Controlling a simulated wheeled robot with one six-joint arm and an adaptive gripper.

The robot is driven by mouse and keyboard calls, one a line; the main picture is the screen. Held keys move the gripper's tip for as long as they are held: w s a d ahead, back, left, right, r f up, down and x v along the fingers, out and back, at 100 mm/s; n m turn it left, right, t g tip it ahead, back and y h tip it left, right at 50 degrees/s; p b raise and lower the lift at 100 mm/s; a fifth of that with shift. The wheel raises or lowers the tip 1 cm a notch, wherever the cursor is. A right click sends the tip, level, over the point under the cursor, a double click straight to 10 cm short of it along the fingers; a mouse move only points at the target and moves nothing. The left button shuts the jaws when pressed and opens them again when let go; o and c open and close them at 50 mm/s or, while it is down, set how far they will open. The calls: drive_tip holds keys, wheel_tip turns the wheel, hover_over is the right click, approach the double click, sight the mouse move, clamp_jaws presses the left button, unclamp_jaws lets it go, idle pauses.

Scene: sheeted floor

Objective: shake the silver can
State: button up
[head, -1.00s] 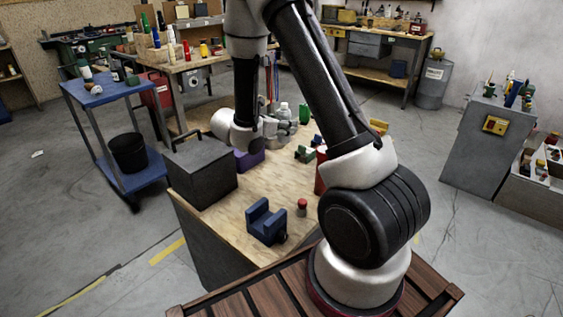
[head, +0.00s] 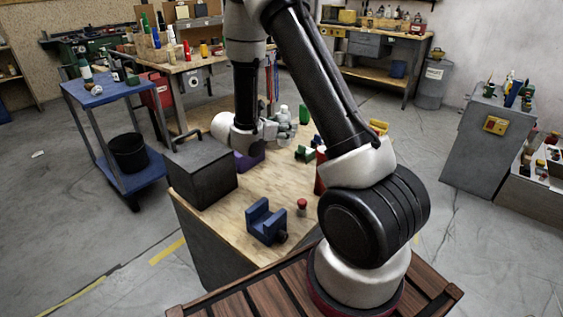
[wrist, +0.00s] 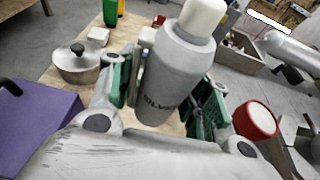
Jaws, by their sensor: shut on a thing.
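The silver can (wrist: 178,72) is a grey cylinder with a pale cap and dark lettering, partly readable as "SILVE". In the wrist view it stands between the green-padded fingers of my gripper (wrist: 167,95), which is shut on its body. In the head view my gripper (head: 272,130) is over the far part of the wooden bench, with the can (head: 285,114) at its right end.
A purple block (wrist: 35,125) and a lidded metal pot (wrist: 77,65) are left of the can. A red-rimmed round thing (wrist: 256,119) is at the right. A dark box (head: 200,172), a blue cradle-shaped block (head: 266,222) and a small red-topped item (head: 302,207) stand nearer on the bench.

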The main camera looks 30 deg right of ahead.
sight(282, 110)
drive_tip(key=shift+w+f, duration=0.2)
drive_tip(key=shift+f, duration=0.2)
drive_tip(key=shift+s+r, duration=0.15)
drive_tip(key=shift+r, duration=1.7)
drive_tip(key=shift+s+r, duration=0.15)
drive_tip(key=shift+r, duration=1.7)
drive_tip(key=f, duration=0.8)
drive_tip(key=shift+w, duration=0.2)
drive_tip(key=shift+s+r, duration=0.1)
drive_tip(key=shift+r, duration=0.15)
drive_tip(key=shift+f, duration=0.1)
